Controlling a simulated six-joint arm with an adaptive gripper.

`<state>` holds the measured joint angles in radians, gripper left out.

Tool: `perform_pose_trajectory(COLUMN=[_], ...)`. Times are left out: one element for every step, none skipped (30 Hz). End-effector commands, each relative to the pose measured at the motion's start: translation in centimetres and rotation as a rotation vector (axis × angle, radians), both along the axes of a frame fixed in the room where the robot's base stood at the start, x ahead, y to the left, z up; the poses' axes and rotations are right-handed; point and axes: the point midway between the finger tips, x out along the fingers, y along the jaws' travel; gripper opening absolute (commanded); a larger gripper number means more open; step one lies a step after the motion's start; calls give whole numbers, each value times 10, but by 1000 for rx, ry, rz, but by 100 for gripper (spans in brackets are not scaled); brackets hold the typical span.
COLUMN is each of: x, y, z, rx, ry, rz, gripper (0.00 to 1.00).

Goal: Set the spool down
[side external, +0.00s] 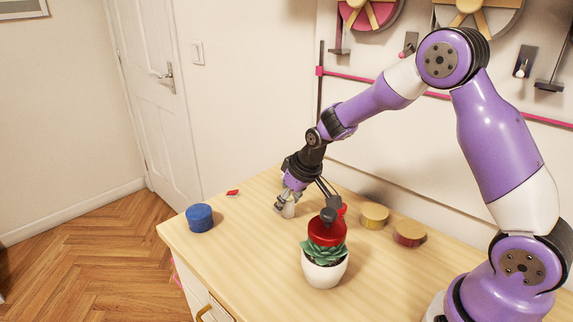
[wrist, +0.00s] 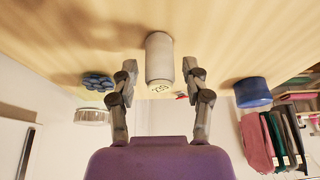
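The spool (side external: 289,210) is a small pale cylinder standing on the wooden table (side external: 260,265) near its middle. In the wrist view the spool (wrist: 159,55) sits between my two fingers, with a printed mark on the end facing the camera. My gripper (wrist: 158,68) is open, and a gap shows between each fingertip and the spool. In the side view my gripper (side external: 300,203) is low over the table at the spool and partly hides it. The spool seems to rest on the tabletop.
A white pot with a succulent (side external: 325,272) stands in front, a red round object (side external: 327,232) behind it.

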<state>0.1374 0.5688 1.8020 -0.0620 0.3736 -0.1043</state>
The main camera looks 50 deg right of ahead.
Motion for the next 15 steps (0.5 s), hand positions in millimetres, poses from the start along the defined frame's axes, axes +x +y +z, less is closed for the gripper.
perform_pose_trajectory(x=[0,0,0,0,0,0,0,0,0,0,-1,-2,-4,-5,-9], y=[0,0,0,0,0,0,0,0,0,0,0,0,0,0,0], z=[0,0,0,0,0,0,0,1,2,4,6,11,15,20,27], rx=[0,0,0,0,0,0,0,0,0,0,0,0,0,-1,-1], ry=[0,0,0,0,0,0,0,0,0,-1,-1,-2,-3,-5,-5], rz=[0,0,0,0,0,0,0,0,0,0,0,0,0,0,0], gripper=[58,58,58,58,58,58,58,58,58,58,58,58,58,58,58])
